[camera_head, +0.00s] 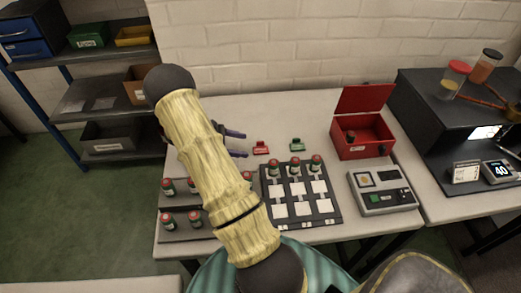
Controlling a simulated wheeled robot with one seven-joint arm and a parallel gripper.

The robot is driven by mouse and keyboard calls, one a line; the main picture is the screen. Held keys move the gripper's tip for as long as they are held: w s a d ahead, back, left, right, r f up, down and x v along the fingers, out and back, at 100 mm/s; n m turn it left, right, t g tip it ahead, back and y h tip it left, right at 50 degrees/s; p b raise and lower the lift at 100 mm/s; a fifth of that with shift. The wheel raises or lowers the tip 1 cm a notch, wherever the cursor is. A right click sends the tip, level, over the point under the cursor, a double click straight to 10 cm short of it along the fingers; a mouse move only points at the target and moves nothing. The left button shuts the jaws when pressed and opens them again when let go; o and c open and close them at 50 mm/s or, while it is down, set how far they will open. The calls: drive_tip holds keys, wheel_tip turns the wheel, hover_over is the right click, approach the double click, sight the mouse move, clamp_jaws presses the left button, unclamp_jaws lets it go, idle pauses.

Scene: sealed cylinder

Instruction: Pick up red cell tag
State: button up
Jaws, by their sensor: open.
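A small red tag (261,148) lies on the pale table behind the dark grid board. A similar green tag (297,145) lies to its right. My gripper (240,143) is open, its two dark fingers pointing right toward the red tag. The tag appears just beyond the fingertips, with a small gap. The fingers look empty. My yellow-sleeved arm hides the gripper's base and part of the table. I cannot tell the gripper's height above the table.
The grid board (295,208) holds several red-topped cylinders and white squares. More cylinders stand on a dark rack (175,234) at left, partly behind my arm. An open red box (375,150) and a grey device (382,205) stand at right. The table's back is clear.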

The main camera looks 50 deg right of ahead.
sight(265, 148)
drive_tip(key=b+x, duration=0.1)
drive_tip(key=x, duration=0.1)
drive_tip(key=b+x, duration=0.1)
drive_tip(key=x, duration=0.1)
drive_tip(key=shift+w+d+f+b, duration=0.15)
drive_tip(key=shift+d+f+b, duration=0.2)
drive_tip(key=shift+d, duration=0.1)
drive_tip(key=shift+s+d, duration=0.2)
drive_tip(key=c, duration=1.1)
